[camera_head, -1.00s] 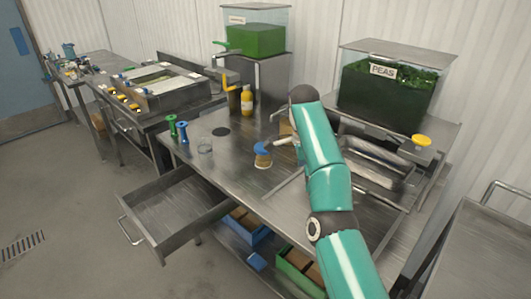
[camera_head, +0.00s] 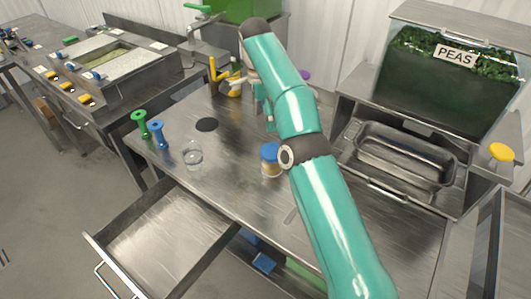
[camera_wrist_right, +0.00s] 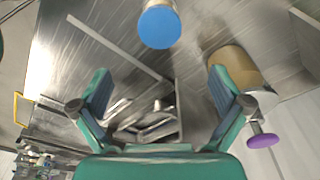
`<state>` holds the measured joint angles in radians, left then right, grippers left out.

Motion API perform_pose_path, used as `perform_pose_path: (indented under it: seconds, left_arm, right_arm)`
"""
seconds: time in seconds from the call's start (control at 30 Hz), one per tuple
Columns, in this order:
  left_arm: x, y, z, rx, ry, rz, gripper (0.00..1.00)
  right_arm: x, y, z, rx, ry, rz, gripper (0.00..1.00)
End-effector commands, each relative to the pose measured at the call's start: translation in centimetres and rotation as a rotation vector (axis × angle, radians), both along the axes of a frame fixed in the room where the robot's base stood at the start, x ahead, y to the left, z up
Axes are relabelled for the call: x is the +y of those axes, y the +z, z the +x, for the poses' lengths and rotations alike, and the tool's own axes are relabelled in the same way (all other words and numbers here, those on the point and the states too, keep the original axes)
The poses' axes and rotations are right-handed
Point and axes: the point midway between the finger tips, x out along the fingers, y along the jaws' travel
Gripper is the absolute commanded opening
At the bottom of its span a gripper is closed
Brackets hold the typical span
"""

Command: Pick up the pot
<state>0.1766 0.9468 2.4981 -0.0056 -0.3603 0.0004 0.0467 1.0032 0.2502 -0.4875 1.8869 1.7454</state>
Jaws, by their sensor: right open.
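No thing in view can be told for certain as the pot. A small jar with a blue lid (camera_head: 270,154) stands upright on the steel table; it also shows at the top of the right wrist view (camera_wrist_right: 159,25). A tan cylinder (camera_wrist_right: 234,68) lies to the right in the right wrist view, beyond the right finger. My right gripper (camera_wrist_right: 160,90) is open, with nothing held between its fingers. In the head view my right arm reaches over the table past the jar, and its gripper is partly hidden near the yellow bottle. My left gripper is out of view.
A clear glass (camera_head: 192,156), a green spool (camera_head: 141,124) and a blue spool (camera_head: 157,135) stand at the table's left. A steel tray (camera_head: 405,158) sits below the peas bin (camera_head: 455,82). An open drawer (camera_head: 165,240) juts out in front. A purple knob (camera_wrist_right: 263,141) shows lower right.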

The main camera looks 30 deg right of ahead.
Motion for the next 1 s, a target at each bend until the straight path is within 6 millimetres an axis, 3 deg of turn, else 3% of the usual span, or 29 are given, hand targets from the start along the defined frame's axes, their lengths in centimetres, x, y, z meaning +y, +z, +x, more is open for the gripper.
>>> perform_pose_path:
  seconds: [0.17, 0.4, 0.7, 1.0]
  left_arm:
    - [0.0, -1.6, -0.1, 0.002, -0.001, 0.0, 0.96]
    - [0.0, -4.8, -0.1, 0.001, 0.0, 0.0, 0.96]
    - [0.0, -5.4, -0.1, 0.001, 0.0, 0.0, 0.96]
    - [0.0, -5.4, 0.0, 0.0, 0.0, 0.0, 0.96]
  right_arm:
    - [-0.8, -1.7, 0.0, -0.012, -0.017, -0.003, 1.0]
    - [-1.9, -6.4, -0.7, -0.015, -0.028, -0.003, 1.0]
    - [-2.4, -10.8, -1.0, -0.011, -0.028, -0.003, 1.0]
    - [-2.5, -12.4, -1.3, -0.01, -0.029, -0.003, 1.0]
